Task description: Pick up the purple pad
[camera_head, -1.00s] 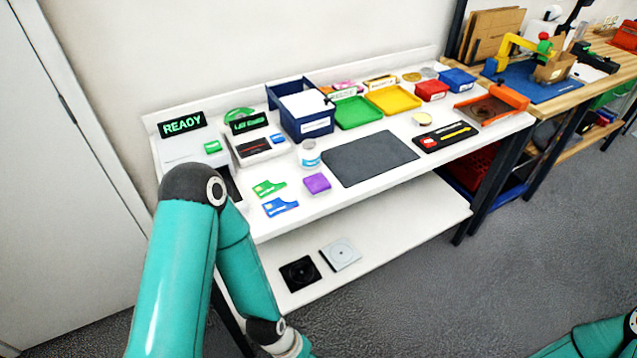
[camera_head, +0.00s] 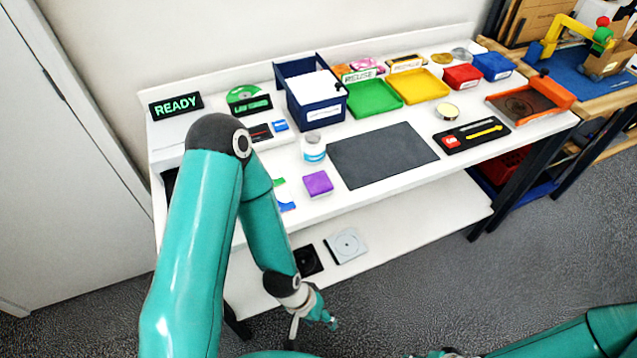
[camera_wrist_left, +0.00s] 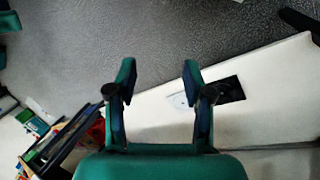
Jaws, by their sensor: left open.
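The purple pad (camera_head: 318,184) is a small square block lying flat on the white table top (camera_head: 385,185) near its front edge. It sits left of the dark grey mat (camera_head: 385,153) and in front of a white jar (camera_head: 314,148). My left gripper (camera_head: 312,331) is below and in front of the table edge, apart from the pad. In the left wrist view my left gripper (camera_wrist_left: 158,70) is open with nothing between its fingers, and the pad is not seen there. My right arm shows at the lower right; its gripper is not clearly visible.
My left arm hides part of the table's left end and the cards beside the pad. A lower shelf (camera_head: 410,222) holds a black square (camera_head: 307,260) and a light disc case (camera_head: 346,246). A blue bin (camera_head: 312,100) and trays stand at the back.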

